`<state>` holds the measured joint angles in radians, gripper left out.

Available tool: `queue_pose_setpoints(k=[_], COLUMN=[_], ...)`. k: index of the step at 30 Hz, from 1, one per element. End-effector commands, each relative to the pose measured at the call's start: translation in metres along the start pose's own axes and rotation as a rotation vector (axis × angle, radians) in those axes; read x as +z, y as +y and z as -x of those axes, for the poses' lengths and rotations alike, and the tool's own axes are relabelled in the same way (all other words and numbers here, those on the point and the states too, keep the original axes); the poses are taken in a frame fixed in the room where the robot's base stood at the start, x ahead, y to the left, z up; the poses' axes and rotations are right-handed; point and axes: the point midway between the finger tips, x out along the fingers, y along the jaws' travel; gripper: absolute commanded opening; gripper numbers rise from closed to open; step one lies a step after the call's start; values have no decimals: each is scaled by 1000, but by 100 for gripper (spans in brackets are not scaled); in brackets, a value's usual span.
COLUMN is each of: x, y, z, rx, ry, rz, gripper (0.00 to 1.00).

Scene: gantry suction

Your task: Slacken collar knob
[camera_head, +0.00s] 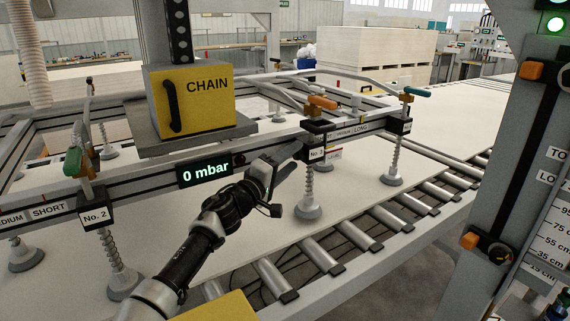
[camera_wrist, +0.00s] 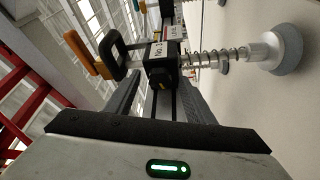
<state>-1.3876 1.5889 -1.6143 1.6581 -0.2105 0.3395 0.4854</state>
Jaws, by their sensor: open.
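A black collar (camera_head: 318,127) with a white number label sits on the beam of the lifting frame, right of the middle in the head view. An orange lever (camera_head: 322,102) is on top of it, and a sprung suction cup (camera_head: 308,208) hangs below. In the wrist view the collar (camera_wrist: 160,58) is straight ahead, with a dark knob (camera_wrist: 162,82) on its near face. My gripper (camera_head: 288,172) is just short of the collar at its lower left. It is open, its fingers (camera_wrist: 163,100) apart on either side of the knob's line. I cannot tell whether they touch it.
A yellow CHAIN box (camera_head: 193,98) and a "0 mbar" display (camera_head: 205,172) are on the frame left of my arm. Another collar (camera_head: 94,216) marked No. 2 has a green lever. A white panel (camera_head: 190,235) lies on rollers (camera_head: 355,235) below. A grey post stands at right.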

Motion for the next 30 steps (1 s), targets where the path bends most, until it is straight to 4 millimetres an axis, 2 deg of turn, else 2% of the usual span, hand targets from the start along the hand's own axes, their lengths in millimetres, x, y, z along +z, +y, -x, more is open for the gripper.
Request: queue_pose_setpoints(k=[5, 21, 25, 30], x=[-2, -1, 0, 0], y=[0, 0, 0, 0], z=[18, 143, 161, 172], rx=[-1, -2, -1, -1], ry=[3, 4, 2, 0], rz=[0, 0, 0, 0], gripper=[49, 49, 49, 49])
